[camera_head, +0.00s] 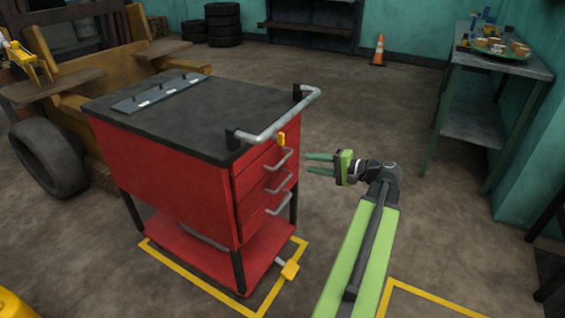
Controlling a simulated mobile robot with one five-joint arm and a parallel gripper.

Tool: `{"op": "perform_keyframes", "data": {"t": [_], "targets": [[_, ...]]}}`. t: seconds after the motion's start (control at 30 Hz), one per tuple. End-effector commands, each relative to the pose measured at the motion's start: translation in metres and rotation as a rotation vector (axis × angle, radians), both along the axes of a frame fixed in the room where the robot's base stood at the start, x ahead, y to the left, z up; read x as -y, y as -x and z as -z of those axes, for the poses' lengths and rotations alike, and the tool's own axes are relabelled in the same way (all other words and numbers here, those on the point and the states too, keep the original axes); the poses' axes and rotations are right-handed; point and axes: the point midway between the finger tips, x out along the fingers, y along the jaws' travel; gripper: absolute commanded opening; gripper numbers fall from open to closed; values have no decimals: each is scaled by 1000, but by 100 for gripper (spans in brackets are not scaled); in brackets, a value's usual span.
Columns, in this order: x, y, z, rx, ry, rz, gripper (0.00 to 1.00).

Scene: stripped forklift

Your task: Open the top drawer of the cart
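The red cart (165,170) with a dark top stands left of centre inside yellow floor lines. Its drawer front faces right, with grey handles stacked one above another. The top drawer (256,165) looks closed, and its handle (279,160) sits below the grey push bar (285,118). A small yellow piece (281,139) shows just above that handle. My gripper (306,164) is to the right of the drawer front at about the top handle's height in the picture. Its two green fingers point left and are apart, with nothing between them. A small gap shows between fingertips and handle.
A workbench (513,63) with a tray of cups stands at the right wall. An orange cone (379,50) and stacked tires (222,24) are at the back. The stripped forklift (75,90) is behind the cart at left.

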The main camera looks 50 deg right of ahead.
Motion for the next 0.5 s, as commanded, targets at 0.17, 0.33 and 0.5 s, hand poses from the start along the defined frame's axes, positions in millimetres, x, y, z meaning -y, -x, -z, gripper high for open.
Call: {"op": "perform_keyframes", "data": {"t": [0.17,0.33,0.5], "targets": [[-13,-47,13,0,0,-8,34],[-22,-83,20,0,-1,-8,34],[-27,-105,23,-1,1,-5,34]]}}
